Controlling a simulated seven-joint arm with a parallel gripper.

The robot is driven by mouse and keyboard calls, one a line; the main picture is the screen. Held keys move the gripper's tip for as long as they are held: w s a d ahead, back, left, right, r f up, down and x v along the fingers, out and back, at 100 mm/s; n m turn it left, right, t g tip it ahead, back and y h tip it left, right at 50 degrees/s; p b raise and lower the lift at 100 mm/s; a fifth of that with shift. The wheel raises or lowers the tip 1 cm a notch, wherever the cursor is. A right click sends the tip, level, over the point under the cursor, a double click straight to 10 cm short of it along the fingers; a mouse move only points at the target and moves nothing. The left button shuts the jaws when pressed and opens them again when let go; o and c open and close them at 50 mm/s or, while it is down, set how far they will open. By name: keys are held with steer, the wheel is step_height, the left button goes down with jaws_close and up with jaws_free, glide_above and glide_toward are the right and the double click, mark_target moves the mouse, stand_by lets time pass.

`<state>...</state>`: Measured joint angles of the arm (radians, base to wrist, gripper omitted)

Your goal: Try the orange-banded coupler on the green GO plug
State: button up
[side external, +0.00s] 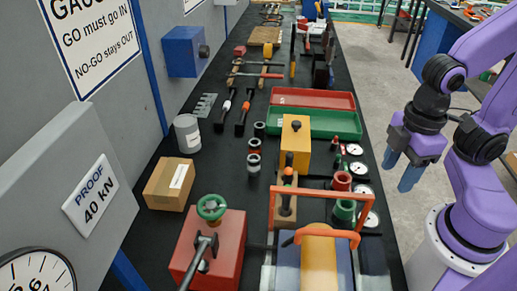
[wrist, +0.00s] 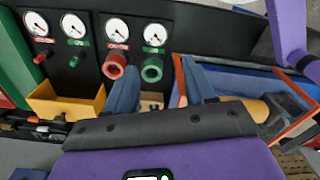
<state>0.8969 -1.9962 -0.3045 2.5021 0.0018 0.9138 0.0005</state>
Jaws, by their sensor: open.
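Several short grey couplers stand upright in a row on the black bench mat in the side view. The middle coupler (side external: 254,146) seems to carry a reddish-orange band, though it is too small to be sure. In the wrist view, a small green plug (wrist: 74,61) stands below a gauge dial, beside a small red plug (wrist: 41,57). A larger green ring-shaped piece (wrist: 152,69) and a red one (wrist: 114,65) stand to their right. My gripper (side external: 405,180) is open and empty, off the right of the bench; its fingers also show in the wrist view (wrist: 160,88).
A yellow block (side external: 295,146) and an orange-framed fixture (side external: 317,212) stand between the couplers and my arm. Red and green trays (side external: 312,99) lie behind. A cardboard box (side external: 171,184) and a red block with a green handwheel (side external: 213,230) are on the left.

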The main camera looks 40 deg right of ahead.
stand_by(0.4)
steer(key=shift+o, duration=0.8)
